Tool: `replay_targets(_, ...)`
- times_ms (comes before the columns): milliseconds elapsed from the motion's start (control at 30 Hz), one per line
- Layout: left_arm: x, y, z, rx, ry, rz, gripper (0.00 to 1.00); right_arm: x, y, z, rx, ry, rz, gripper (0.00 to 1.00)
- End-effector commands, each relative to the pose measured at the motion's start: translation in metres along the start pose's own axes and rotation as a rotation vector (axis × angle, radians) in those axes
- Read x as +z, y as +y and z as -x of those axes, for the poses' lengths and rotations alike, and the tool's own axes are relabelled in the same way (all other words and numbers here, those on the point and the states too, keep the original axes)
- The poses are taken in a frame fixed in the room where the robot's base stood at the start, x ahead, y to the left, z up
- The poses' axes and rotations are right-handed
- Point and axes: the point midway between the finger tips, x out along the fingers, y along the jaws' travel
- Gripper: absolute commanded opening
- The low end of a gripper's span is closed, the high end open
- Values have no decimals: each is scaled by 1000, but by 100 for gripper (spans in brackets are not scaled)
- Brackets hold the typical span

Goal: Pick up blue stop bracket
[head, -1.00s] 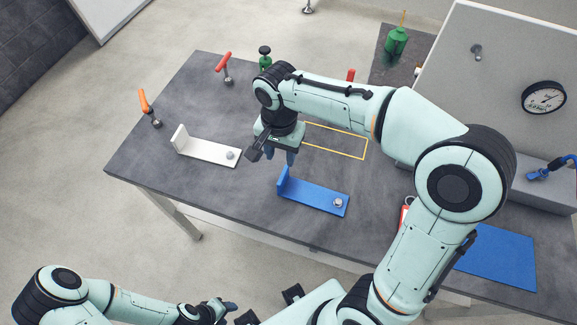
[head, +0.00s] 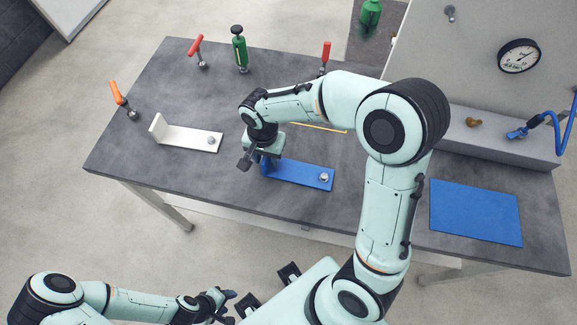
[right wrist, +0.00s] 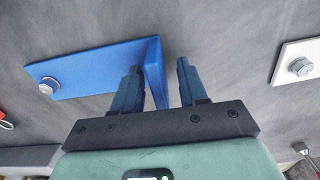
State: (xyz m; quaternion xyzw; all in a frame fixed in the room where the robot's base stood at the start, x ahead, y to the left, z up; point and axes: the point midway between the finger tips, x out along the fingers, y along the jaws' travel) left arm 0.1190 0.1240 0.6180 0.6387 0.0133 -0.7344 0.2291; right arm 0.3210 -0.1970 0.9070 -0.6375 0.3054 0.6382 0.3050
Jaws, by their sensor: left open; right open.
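The blue stop bracket (head: 299,174) lies on the dark table, its flat base down and its upright plate at the left end. A silver bolt head sits near the base's right end. In the right wrist view the bracket (right wrist: 95,70) shows its upright plate in the gap between my open fingers. My right gripper (head: 264,162) is over that end, pointing down; its fingers (right wrist: 160,85) are apart, and I cannot tell whether either touches the plate. My left gripper (head: 225,302) is open and empty, off the table's front edge.
A white bracket (head: 188,136) with a bolt lies left of the blue one. Orange (head: 121,98) and red (head: 198,50) handles and a green bottle-like item (head: 240,48) stand along the left and back. A blue mat (head: 475,212) lies at right, before a grey gauge panel.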

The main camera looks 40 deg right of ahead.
Motion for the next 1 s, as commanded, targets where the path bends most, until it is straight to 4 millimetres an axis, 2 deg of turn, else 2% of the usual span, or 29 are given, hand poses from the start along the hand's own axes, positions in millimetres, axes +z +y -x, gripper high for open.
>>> replay_targets(100,0,0,-1,0,0,0,49,0,0,-6,0,0,-1,43)
replay_targets(267,0,0,-1,0,0,0,49,0,0,-6,-1,0,-1,43)
replay_targets(300,0,0,-1,0,0,0,49,0,0,-6,-1,0,-1,39)
replay_targets(367,0,0,-1,0,0,0,49,0,0,-6,-1,0,-1,20)
replay_targets(400,0,0,-1,0,0,0,49,0,0,-6,-1,0,-1,7)
replay_targets(433,0,0,-1,0,0,0,49,0,0,-6,-1,0,-1,0)
replay_targets(800,0,0,0,0,0,0,49,0,0,-4,-2,1,0,0)
replay_targets(1000,-1,1,2,0,1,0,49,0,-1,13,-4,3,0,0)
